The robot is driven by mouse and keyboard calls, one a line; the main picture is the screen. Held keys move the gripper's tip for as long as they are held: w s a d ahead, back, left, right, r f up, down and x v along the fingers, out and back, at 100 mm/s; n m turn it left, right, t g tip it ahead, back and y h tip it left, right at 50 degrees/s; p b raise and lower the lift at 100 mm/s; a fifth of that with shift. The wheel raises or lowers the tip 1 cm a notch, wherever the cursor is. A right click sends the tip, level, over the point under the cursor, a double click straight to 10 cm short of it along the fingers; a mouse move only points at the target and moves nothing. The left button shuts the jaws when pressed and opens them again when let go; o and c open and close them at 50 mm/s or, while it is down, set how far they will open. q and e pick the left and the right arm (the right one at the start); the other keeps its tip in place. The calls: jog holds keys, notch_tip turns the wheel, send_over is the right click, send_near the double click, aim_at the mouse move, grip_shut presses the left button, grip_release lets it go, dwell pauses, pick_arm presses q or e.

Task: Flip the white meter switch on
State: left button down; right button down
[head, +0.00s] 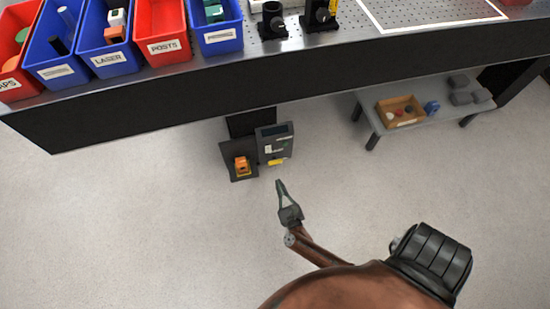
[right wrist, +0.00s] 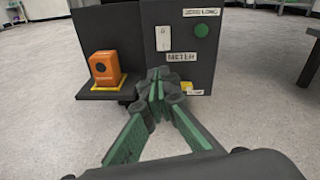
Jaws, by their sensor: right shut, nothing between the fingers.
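The dark meter box (head: 275,146) stands low under the front of the bench in the head view. In the right wrist view the box (right wrist: 225,75) faces me, with a METER label on it. A small white switch (right wrist: 163,38) sits on its upper left, above that label; its on or off position is too small to tell. My right gripper (head: 281,188) is shut and empty, below and in front of the box. In the right wrist view its fingers (right wrist: 157,88) point at the lower part of the box, below the switch. My left gripper is not in view.
A green round button (right wrist: 201,29) is right of the switch. An orange device (head: 242,166) on a yellow base stands on a dark shelf beside the box. The bench edge (head: 190,104) overhangs above. A low table (head: 405,123) stands right; the floor between is clear.

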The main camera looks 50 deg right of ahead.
aim_at(269, 152)
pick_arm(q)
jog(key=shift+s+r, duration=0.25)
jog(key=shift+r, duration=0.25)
pick_arm(e)
jog(key=m, duration=0.1)
jog(key=w+m+h, duration=0.1)
jog(key=m, duration=0.1)
jog(key=shift+w+d+g, duration=0.15)
jog(key=shift+d+g, duration=0.05)
jog(key=shift+g, duration=0.2)
